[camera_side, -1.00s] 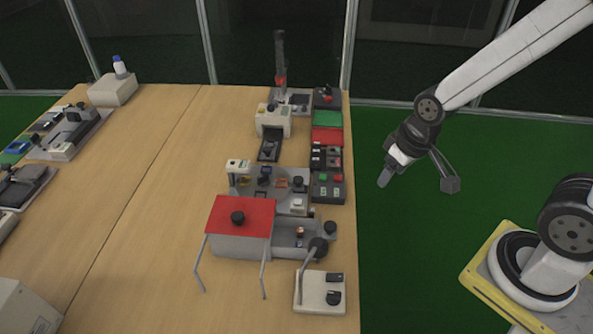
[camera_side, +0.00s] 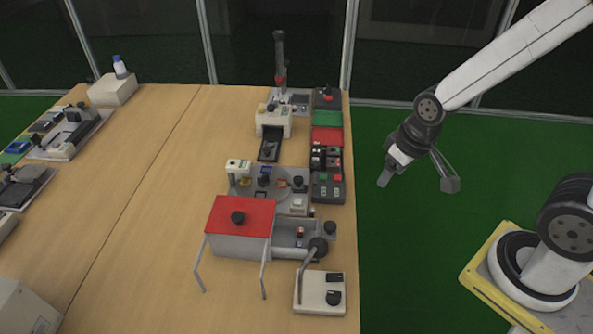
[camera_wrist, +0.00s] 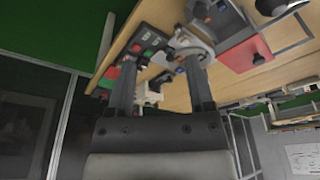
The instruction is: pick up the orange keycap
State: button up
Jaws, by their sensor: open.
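A small orange patch (camera_side: 282,184) shows on the round grey disc (camera_side: 241,187) at the right side of the bench; it is too small to tell if it is the orange keycap. Another small orange-red piece (camera_side: 300,231) shows in the grey tray beside the red-topped box. My gripper (camera_side: 417,182) is open and empty, out to the right of the bench edge and above the green floor. In the wrist view my gripper (camera_wrist: 160,62) has its two fingers wide apart with nothing held between them. I cannot make out the keycap in the wrist view.
The red-topped box (camera_side: 240,216) and a lever unit (camera_side: 319,292) stand at the front right of the bench. A tall dark post (camera_side: 280,55) rises at the back. Button boxes (camera_side: 328,187) line the right edge. The bench's middle (camera_side: 150,190) is clear.

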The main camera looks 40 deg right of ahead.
jog(key=shift+w, duration=0.1)
dwell(0.5)
jog(key=m+g+y, duration=0.3)
jog(key=m+g, duration=0.3)
jog(key=m, duration=0.3)
send_near(300, 228)
jog(key=f, duration=0.2)
jog(key=shift+s+a+x, duration=0.1)
jog(key=shift+s+x, duration=0.05)
jog(key=shift+x, duration=1.85)
jog(key=shift+s+a+x, duration=0.1)
jog(key=shift+s+x, duration=0.1)
jog(key=shift+x, duration=1.8)
jog(key=shift+r, duration=0.2)
grip_shut()
